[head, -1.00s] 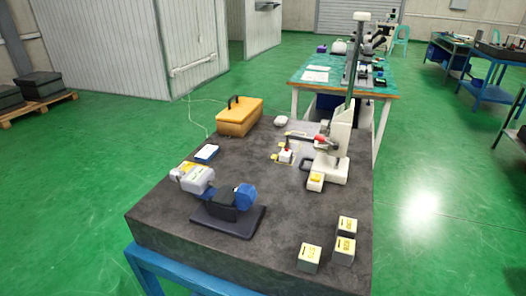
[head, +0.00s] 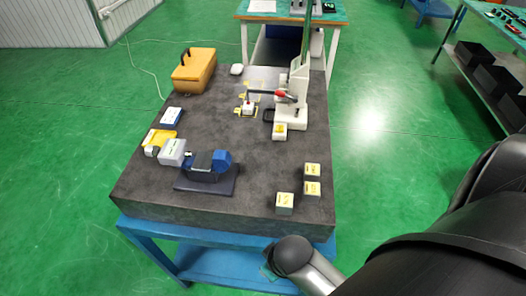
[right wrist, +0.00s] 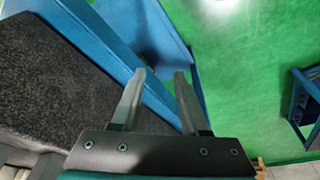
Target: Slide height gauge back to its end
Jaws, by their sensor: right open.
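The height gauge (head: 298,85), with a pale body and a tall dark green column, stands upright near the back right of the dark granite table (head: 255,150). A red and black part (head: 287,96) sticks out from its left side. The top of the column is cut off by the head view's upper edge. My right gripper (right wrist: 159,90) is open and empty in the right wrist view, beside the table's front and its blue frame, well apart from the gauge. My right arm fills the lower right of the head view. My left gripper is not in view.
Three small pale blocks (head: 312,188) stand at the table's front right. A blue and grey device on a dark plate (head: 205,187) sits front left. A yellow case (head: 194,71) is at the back left. A shelf with dark bins (head: 480,65) stands at right.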

